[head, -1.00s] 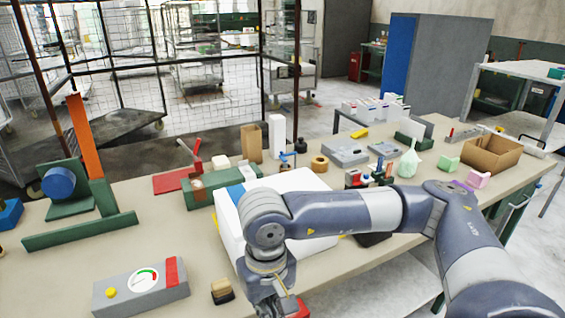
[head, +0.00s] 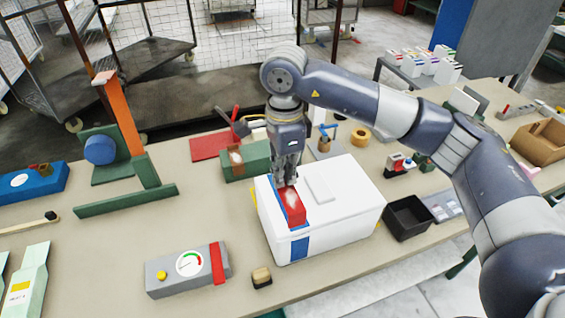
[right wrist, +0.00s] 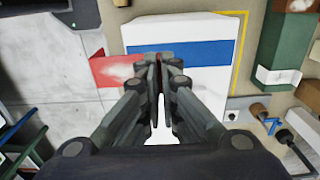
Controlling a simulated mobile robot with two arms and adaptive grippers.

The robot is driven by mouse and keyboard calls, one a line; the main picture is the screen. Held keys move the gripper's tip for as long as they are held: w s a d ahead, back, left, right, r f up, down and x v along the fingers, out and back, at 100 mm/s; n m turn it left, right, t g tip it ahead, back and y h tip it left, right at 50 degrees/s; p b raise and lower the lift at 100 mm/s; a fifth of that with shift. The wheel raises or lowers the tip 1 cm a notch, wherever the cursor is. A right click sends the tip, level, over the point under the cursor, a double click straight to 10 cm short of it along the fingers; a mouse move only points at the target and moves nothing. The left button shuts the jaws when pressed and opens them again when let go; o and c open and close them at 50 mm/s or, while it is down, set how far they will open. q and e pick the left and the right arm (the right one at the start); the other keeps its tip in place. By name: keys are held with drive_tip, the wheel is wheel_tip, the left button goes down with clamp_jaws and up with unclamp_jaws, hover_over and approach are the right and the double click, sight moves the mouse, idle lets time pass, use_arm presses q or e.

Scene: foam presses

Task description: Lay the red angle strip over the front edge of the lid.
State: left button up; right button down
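The red angle strip (head: 292,207), with a pale smudge, is at the left end of the white box's lid (head: 345,195), over the line of a blue band (head: 299,247). My right gripper (head: 287,183) points down and is shut on the strip's far end. In the right wrist view the gripper (right wrist: 158,62) closes on a thin red edge, and the strip (right wrist: 108,70) sticks out to the left, past the lid's edge. I cannot tell whether the strip touches the lid. My left gripper is not in view.
A black tray (head: 408,218) stands right of the box. A grey gauge box (head: 190,270) and a small wood-topped block (head: 261,277) lie in front. A green press with an orange post (head: 120,115) stands left. A green block (head: 246,160) is behind the box.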

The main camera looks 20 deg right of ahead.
sight(283, 208)
drive_tip(key=shift+s+f, duration=0.15)
drive_tip(key=shift+f, duration=0.1)
drive_tip(key=shift+f+b, duration=0.35)
drive_tip(key=shift+f, duration=0.85)
drive_tip(key=shift+w+f+b, duration=0.2)
drive_tip(key=shift+f+b, duration=0.45)
drive_tip(key=shift+f, duration=0.35)
drive_tip(key=shift+w+f+b, duration=0.2)
drive_tip(key=shift+f+b, duration=0.4)
drive_tip(key=shift+f, duration=1.4)
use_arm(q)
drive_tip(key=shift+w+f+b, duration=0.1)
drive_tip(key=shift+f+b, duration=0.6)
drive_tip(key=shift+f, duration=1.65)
use_arm(e)
drive_tip(key=shift+w+f, duration=0.25)
drive_tip(key=shift+f, duration=0.15)
drive_tip(key=c, duration=1.7)
unclamp_jaws()
